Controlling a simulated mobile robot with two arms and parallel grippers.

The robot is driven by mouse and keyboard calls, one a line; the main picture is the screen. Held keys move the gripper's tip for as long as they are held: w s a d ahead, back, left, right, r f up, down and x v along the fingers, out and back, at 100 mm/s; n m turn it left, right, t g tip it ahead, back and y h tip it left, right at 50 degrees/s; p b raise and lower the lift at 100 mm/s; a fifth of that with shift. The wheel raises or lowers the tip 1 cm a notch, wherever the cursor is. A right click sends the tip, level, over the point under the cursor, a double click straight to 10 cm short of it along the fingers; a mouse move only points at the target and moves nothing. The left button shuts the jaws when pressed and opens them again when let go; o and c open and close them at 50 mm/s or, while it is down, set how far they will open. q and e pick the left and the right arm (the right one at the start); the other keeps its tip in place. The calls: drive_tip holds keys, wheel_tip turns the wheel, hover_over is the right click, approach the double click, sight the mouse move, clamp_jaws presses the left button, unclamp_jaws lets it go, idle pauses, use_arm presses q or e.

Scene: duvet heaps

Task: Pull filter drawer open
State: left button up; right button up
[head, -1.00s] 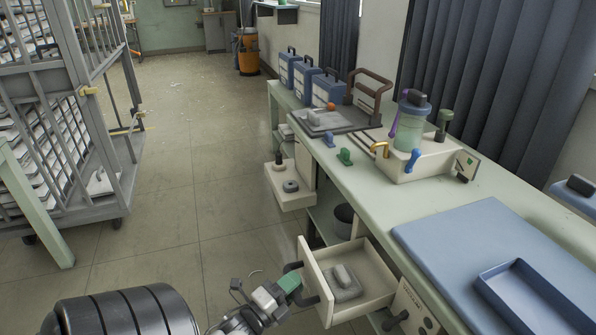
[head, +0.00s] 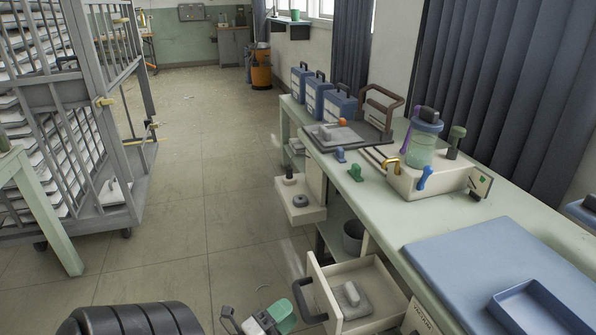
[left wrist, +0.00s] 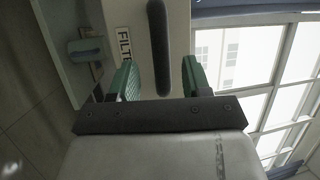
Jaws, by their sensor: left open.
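The filter drawer (head: 388,322) stands pulled out from the bench, with a grey block-shaped item (head: 352,296) inside. Its dark bar handle (head: 305,300) is on the front panel. In the left wrist view the pale front carries a label (left wrist: 124,46) reading "FILT", partly hidden by a finger. My left gripper (head: 272,318), with green fingers, is open at the bottom edge, just left of the handle and seemingly apart from it. In the left wrist view the handle (left wrist: 158,45) lies ahead, in line with the gap between the fingers. My right gripper is not in view.
Another pulled-out drawer (head: 313,214) holding small round items is farther along the bench (head: 375,212). A blue mat (head: 450,247) with a tray (head: 540,308) lies on top. A barred rack (head: 90,150) stands at left. The floor between is free.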

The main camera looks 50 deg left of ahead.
use_arm(q)
drive_tip(key=s+f, duration=0.1)
drive_tip(key=s, duration=0.5)
idle(0.4)
